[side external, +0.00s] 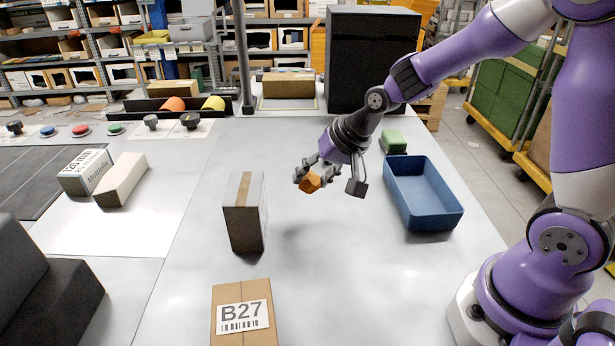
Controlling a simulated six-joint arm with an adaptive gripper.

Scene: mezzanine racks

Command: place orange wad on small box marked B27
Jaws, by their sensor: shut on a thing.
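The orange wad (310,184) is a small crumpled lump held between the fingertips of my gripper (314,178). My gripper is shut on it and holds it above the grey table, to the right of a standing brown box. The small box marked B27 (226,289) is brown cardboard with a white label and barcode. It sits at the front of the table, nearer the camera and to the left of my gripper. Its lower part is cut off by the picture's bottom edge.
A tall brown box (244,214) stands between my gripper's left side and the B27 box. A blue bin (424,205) and a green block (393,142) are at right. Two boxes (121,180) lie at left. A black case (372,60) stands at the back.

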